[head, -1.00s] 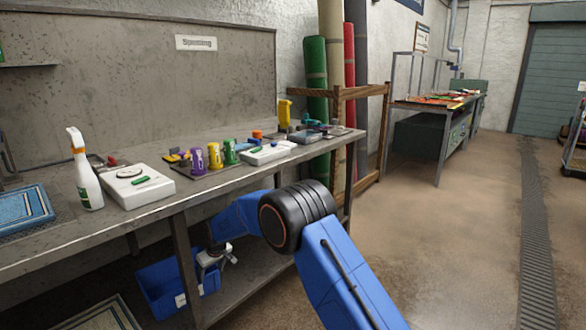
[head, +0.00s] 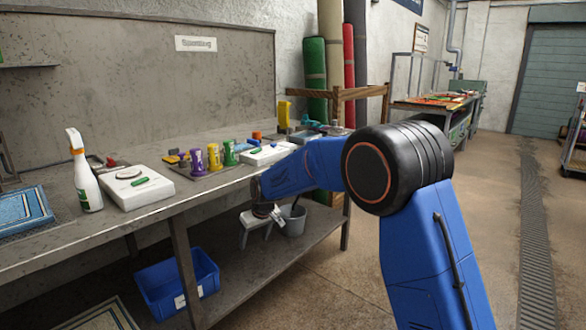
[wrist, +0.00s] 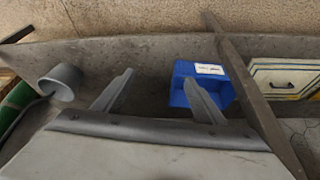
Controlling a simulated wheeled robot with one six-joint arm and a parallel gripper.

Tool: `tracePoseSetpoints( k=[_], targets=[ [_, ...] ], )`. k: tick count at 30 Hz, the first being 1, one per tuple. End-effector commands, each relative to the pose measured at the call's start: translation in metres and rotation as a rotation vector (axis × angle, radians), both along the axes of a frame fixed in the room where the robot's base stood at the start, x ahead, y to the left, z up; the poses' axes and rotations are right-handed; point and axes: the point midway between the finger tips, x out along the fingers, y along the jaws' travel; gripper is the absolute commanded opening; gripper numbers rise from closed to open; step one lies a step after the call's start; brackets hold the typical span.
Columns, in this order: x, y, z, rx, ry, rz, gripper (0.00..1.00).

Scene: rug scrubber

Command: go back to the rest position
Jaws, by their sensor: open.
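My gripper (head: 257,236) hangs in front of the workbench (head: 140,215), below the level of its top, at the end of my blue arm. In the wrist view its two grey fingers (wrist: 160,98) are spread wide apart with nothing between them. In the wrist view the fingers point toward the lower shelf (wrist: 150,60). A blue bin (head: 178,283) sits on the lower shelf, left of the gripper in the head view. It also shows in the wrist view (wrist: 186,92), behind the right finger.
On the bench stand a spray bottle (head: 84,180), a white scale-like device (head: 135,188) and several coloured bottles (head: 213,157). A grey bucket (head: 293,220) is on the lower shelf, close to the gripper. The floor to the right (head: 490,230) is clear.

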Motion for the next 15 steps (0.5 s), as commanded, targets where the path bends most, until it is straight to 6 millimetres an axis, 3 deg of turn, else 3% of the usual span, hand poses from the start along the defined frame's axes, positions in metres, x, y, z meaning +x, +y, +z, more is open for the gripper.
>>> tracePoseSetpoints(
  k=[3, 15],
  targets=[
    [-0.016, -0.042, 0.035, 0.003, -0.005, -0.042, 0.65],
    [-0.093, -0.168, 0.114, 0.005, -0.006, -0.176, 0.65]
  ],
)
